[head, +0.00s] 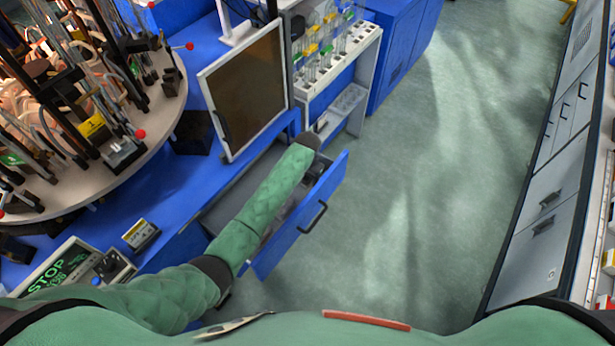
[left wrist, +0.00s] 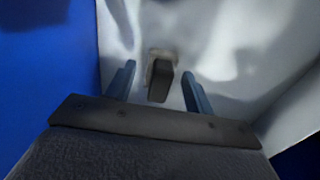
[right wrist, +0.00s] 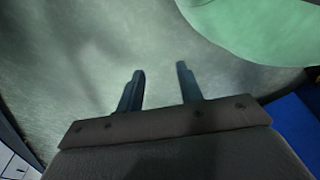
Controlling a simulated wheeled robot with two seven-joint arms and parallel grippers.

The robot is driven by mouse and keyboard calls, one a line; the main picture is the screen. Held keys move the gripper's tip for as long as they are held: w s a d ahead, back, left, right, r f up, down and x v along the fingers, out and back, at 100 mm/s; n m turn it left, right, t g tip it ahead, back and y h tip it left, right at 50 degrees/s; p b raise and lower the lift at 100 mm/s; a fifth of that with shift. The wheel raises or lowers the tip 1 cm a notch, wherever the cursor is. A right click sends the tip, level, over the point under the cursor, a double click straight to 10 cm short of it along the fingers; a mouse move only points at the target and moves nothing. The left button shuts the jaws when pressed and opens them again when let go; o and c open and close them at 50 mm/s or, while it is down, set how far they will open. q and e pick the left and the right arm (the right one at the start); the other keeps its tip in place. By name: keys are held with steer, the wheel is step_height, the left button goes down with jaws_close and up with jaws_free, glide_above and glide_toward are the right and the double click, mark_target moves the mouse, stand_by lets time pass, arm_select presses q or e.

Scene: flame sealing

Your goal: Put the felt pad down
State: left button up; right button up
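A small dark block with a grey-brown part behind it, likely the felt pad (left wrist: 160,85), shows in the left wrist view on the pale drawer floor. My left gripper (left wrist: 158,68) is open, with one finger on each side of this piece and a visible gap on both sides. In the head view my left arm reaches over the open blue drawer (head: 325,190), and its fingers are hidden there. My right gripper (right wrist: 160,68) is open and empty above the green-grey floor; it does not show in the head view.
A framed dark panel (head: 248,90) stands on the blue bench just left of my left forearm. A white rack (head: 345,60) with tubes is behind the drawer. A round turntable (head: 165,120) with burners is at left. The floor (head: 420,200) to the right is clear.

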steer(key=shift+d+f, duration=0.1)
arm_select(q)
steer(key=shift+f+b, duration=0.15)
steer(key=shift+b, duration=0.15)
steer(key=shift+r+b, duration=0.4)
steer(key=shift+b, duration=0.2)
steer(key=r, duration=0.2)
steer(key=r+b, duration=0.1)
steer(key=r, duration=0.1)
steer(key=r+b, duration=0.1)
steer(key=r, duration=0.1)
steer(key=shift+w+d, duration=0.1)
steer(key=shift+d, duration=0.15)
steer(key=shift+r+b, duration=0.3)
steer(key=shift+r, duration=0.2)
arm_select(e)
steer(key=w+a+r, duration=0.3)
steer(key=w+r, duration=0.3)
steer(key=shift+a, duration=0.2)
steer(key=shift+s, duration=0.1)
